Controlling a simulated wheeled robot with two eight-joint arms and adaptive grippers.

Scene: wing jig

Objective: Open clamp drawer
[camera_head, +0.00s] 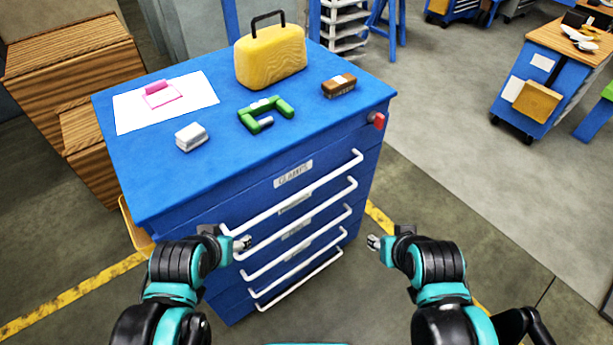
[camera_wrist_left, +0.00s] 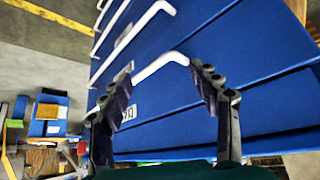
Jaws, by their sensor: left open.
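The clamp drawer (camera_head: 258,196) is the top drawer of a blue cabinet and looks shut flush with the front. It carries a "CLAMPS" label (camera_head: 293,174) and a long white bar handle (camera_head: 300,191). My left gripper (camera_head: 243,243) is at the left end of this handle in the head view. In the left wrist view its two fingers (camera_wrist_left: 163,93) are spread open, and the bent end of a white handle (camera_wrist_left: 176,58) shows between them; contact cannot be told. My right gripper (camera_head: 374,242) is to the right of the cabinet front, apart from it; its finger opening is too small to tell.
Several more handled drawers lie below. On the cabinet top (camera_head: 180,197) are a green clamp (camera_head: 267,113), a yellow case (camera_head: 270,57), a brown block (camera_head: 339,86), a white block (camera_head: 190,137) and a paper sheet (camera_head: 200,91). Wooden crates (camera_head: 75,60) stand left.

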